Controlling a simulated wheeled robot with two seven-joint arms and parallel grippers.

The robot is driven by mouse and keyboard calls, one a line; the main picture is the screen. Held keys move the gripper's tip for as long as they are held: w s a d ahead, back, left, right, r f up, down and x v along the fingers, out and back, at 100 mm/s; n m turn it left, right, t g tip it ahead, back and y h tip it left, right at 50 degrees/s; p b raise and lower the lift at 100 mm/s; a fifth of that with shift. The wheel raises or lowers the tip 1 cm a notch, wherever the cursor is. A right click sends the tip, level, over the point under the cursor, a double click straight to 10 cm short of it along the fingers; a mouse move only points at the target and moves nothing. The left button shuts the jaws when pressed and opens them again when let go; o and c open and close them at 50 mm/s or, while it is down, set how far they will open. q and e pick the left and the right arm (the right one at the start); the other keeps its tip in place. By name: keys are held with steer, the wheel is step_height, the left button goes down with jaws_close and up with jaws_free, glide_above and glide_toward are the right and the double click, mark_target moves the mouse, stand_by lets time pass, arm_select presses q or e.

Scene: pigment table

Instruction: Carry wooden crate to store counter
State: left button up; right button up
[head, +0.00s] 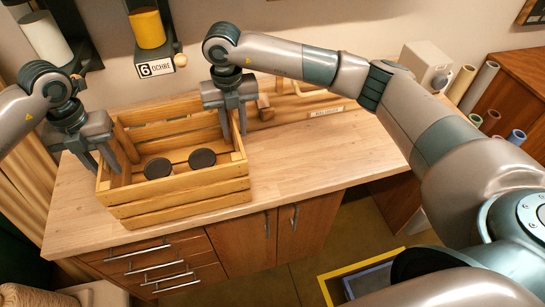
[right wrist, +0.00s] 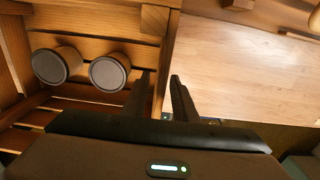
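The wooden crate (head: 180,190) is a slatted open box standing on the wooden worktop near its front edge. Two dark-lidded jars stand inside it, a left one (head: 158,168) and a right one (head: 202,158). My left gripper (head: 99,161) is at the crate's left wall, its fingers apart on either side of it. My right gripper (head: 233,125) is at the right wall, one finger inside and one outside. In the right wrist view, the wall (right wrist: 158,50) lies between its fingers, with a slight gap at the outer finger.
The worktop (head: 300,150) is clear right of the crate. A wooden rack (head: 290,108) lies behind it. An ochre dispenser (head: 148,28) hangs on the wall above. Drawers and cupboards are below.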

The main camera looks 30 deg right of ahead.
arm_select(q)
step_height(320, 180, up, 10)
stand_by(0.4)
arm_select(e)
steer(key=shift+r, duration=0.1)
step_height(320, 180, up, 12)
steer(key=shift+f, duration=0.1)
stand_by(0.7)
stand_by(0.5)
